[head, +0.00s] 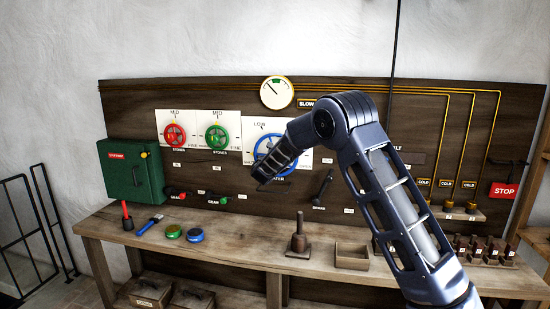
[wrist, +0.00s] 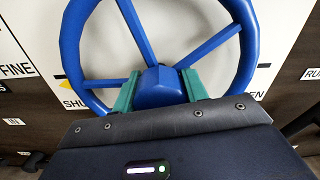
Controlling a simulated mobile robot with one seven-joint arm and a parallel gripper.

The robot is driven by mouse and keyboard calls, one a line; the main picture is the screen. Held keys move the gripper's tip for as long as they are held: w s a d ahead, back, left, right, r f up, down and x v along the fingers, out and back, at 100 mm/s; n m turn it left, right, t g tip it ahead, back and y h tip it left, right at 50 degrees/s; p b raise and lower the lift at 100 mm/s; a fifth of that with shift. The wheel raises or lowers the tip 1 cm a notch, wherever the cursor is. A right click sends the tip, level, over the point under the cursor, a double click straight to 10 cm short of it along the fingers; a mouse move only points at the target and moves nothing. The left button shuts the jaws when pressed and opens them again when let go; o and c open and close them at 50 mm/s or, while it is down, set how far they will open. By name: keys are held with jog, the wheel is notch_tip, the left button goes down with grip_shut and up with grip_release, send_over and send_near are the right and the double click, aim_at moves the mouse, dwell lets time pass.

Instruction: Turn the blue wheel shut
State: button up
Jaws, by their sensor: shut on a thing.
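The blue wheel (head: 259,147) is mounted on a white plate on the dark wooden panel, right of the green wheel. My gripper (head: 268,172) is at the wheel's lower part, and my arm covers the wheel's right side in the head view. In the wrist view the wheel's rim and spokes (wrist: 103,83) fill the upper part. My gripper's two teal fingers (wrist: 160,88) stand on either side of the wheel's blue hub and are shut on it. The plate's lettering below is partly hidden; "SHU" shows at left and "EN" at right.
A red wheel (head: 174,134) and a green wheel (head: 216,137) are to the left. A round gauge (head: 277,92) is above. A green box (head: 134,170) hangs at left. The bench (head: 245,232) below holds a wooden peg stand (head: 299,243) and an open box (head: 352,256).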

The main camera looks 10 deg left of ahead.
jog(key=o, duration=1)
jog(key=shift+s, duration=0.15)
jog(key=s, duration=1)
jog(key=shift+s+f, duration=0.15)
jog(key=shift+s, duration=0.1)
